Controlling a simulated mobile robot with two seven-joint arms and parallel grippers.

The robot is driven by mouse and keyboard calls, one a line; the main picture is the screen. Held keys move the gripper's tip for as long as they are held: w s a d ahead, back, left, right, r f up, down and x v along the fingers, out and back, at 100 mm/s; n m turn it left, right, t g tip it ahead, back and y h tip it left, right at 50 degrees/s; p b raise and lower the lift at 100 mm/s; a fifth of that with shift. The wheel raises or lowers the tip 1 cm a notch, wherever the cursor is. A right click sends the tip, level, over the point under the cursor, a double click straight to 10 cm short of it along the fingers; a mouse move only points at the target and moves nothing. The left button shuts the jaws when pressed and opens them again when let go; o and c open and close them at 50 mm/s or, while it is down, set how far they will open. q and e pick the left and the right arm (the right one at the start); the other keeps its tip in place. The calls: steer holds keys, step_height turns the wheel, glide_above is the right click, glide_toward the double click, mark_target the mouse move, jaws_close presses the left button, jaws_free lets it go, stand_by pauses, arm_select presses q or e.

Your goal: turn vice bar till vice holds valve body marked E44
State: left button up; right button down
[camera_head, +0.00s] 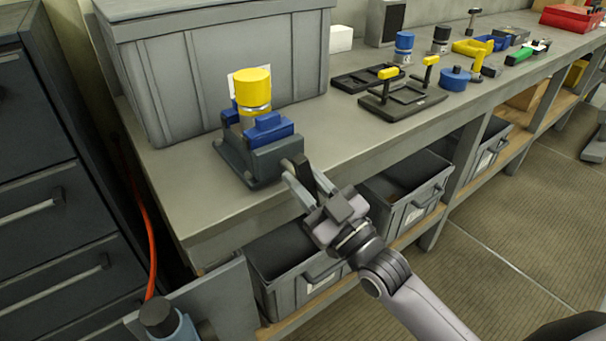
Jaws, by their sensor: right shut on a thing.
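The vice (262,165) is dark grey with blue jaws (268,128) and stands near the front edge of the bench. The valve body (252,90), with a yellow top and a metallic band below it, stands upright at the jaws. Its lower part is hidden, and I cannot read a marking or tell whether the jaws touch it. My right gripper (294,167) reaches in from the lower right and is shut on the vice bar at the vice's front. The bar is mostly hidden by the fingers. My left gripper is not in view.
A large grey bin (220,65) stands close behind the vice. A black fixture with yellow handles (402,98), a blue round part (455,78) and other tools lie further right. Open grey drawers (405,195) sit below the bench (355,140). Bare benchtop lies right of the vice.

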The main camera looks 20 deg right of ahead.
steer(key=shift+m+h, duration=0.3)
steer(key=shift+m, duration=0.5)
steer(key=c, duration=1)
jaws_free()
steer(key=shift+s+r, duration=0.1)
steer(key=shift+s, duration=0.05)
steer(key=shift+d, duration=0.1)
steer(key=v, duration=0.6)
steer(key=shift+b, duration=0.4)
steer(key=shift+s+d+f, duration=0.1)
steer(key=shift+s+f, duration=0.2)
steer(key=shift+s, duration=0.15)
